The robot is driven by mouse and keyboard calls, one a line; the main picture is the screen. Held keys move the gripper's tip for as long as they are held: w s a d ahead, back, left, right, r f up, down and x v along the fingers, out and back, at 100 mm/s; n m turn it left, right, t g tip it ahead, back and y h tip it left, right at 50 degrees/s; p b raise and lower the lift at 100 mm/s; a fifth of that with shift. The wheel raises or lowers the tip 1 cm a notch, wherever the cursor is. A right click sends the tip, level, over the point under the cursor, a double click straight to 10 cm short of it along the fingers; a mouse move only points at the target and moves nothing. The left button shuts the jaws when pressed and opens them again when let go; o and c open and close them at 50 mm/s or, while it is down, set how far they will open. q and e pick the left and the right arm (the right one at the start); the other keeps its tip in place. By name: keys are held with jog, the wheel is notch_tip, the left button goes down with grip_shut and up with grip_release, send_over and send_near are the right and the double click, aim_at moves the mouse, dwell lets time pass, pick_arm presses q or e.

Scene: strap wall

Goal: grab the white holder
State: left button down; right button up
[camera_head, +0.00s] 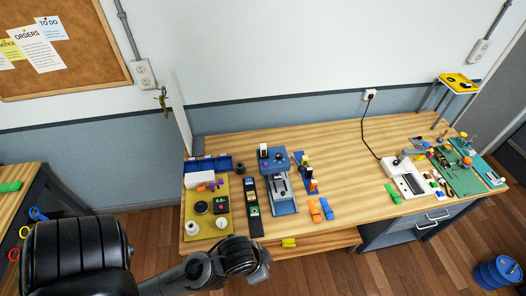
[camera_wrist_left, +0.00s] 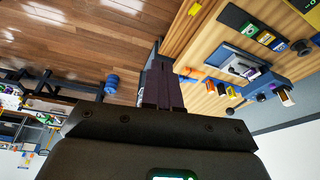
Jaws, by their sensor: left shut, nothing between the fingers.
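A white block-like box (camera_head: 200,178) sits at the back of the yellow-olive mat (camera_head: 190,212) on the left part of the wooden table; it may be the white holder, but I cannot tell for sure. My left arm comes in from the lower left of the head view, in front of the table's near left edge and apart from the box. My left gripper's two dark fingers (camera_wrist_left: 163,85) show in the left wrist view, closed together and empty. The white box is not identifiable in that view. My right gripper is in neither view.
A blue bin row (camera_head: 213,163) stands behind the box. A black strip (camera_head: 253,212) and a blue stand (camera_head: 280,187) are right of the mat. A white device (camera_head: 404,180) and green boards (camera_head: 462,172) stand further right. Clear wood lies around the table's middle.

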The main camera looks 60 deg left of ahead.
pick_arm(q)
jog(key=c, duration=0.7)
grip_release()
